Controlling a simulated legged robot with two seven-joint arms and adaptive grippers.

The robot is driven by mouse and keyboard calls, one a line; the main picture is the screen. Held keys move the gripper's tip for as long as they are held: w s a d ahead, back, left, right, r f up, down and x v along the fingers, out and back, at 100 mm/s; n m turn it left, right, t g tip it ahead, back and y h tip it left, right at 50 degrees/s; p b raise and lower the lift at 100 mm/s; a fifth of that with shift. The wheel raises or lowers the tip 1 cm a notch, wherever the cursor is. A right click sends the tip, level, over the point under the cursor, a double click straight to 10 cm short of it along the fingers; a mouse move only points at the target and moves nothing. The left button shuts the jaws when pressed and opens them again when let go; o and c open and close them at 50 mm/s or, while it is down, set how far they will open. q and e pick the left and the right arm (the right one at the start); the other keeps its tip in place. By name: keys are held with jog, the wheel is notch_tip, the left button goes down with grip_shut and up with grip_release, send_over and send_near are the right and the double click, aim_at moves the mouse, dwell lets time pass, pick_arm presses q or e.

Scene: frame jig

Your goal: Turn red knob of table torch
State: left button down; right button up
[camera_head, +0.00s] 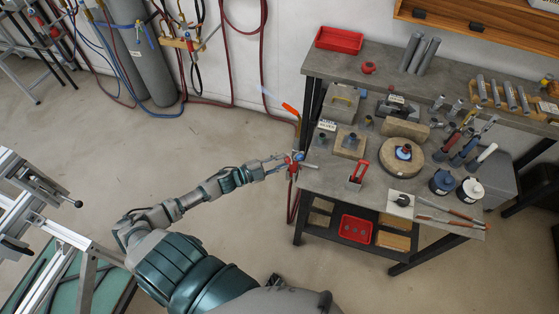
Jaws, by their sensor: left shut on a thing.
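The table torch (296,127) stands at the left edge of the workbench, with an orange-red part (290,108) near its top and a faint bluish streak at its tip. The red knob (299,156) is low on the torch, by the bench's left edge. My left gripper (290,160) is at the knob, its arm reaching in from the lower left. It is shut on the knob, though the fingers are small and partly hidden there. My right gripper is not in view.
The workbench (330,184) carries blocks, a round wooden piece (400,157), a red-handled clamp (357,176), jars and tools. A red tray (339,40) lies at the back. Gas cylinders (145,60) and hoses stand along the wall.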

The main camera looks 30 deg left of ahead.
pick_arm(q)
jog(key=shift+f+m, duration=0.1)
jog(key=shift+m, duration=1)
jog(key=shift+s, duration=0.1)
jog(key=c, duration=0.9)
grip_release()
jog(key=shift+f, duration=0.1)
jog(key=v, duration=1.1)
jog(key=shift+s+a, duration=0.25)
jog(key=shift+s, duration=0.05)
